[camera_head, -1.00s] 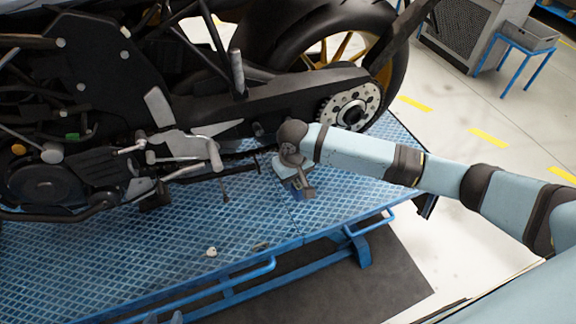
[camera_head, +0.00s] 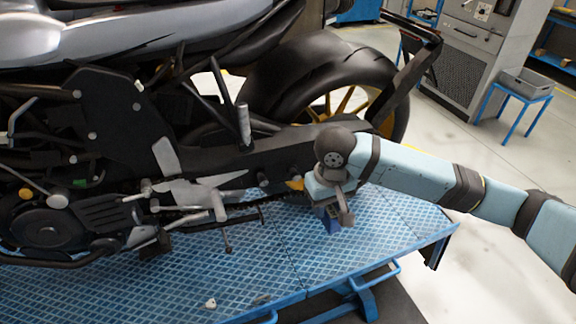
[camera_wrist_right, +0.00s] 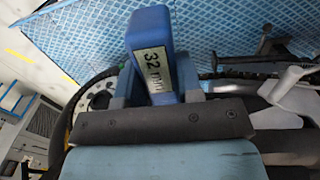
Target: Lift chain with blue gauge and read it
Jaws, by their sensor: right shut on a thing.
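My right gripper (camera_head: 328,211) is below the rear end of the motorcycle's swingarm. In the right wrist view it (camera_wrist_right: 155,88) is shut on the blue gauge (camera_wrist_right: 142,32), which stands between the fingers with a white label reading "32 mm". In the head view only a small blue part of the gauge (camera_head: 327,226) shows under the gripper. The dark chain (camera_head: 245,207) runs under the swingarm towards the gripper. Whether the gauge touches the chain is hidden. The rear sprocket is hidden behind my arm in the head view. My left gripper is not in view.
The motorcycle (camera_head: 215,150) stands on a blue lift platform (camera_head: 190,275) with small loose parts (camera_head: 211,303) near its front edge. A grey cabinet (camera_head: 462,50) and a blue stand with a grey bin (camera_head: 527,82) are at the back right. Floor right of the platform is clear.

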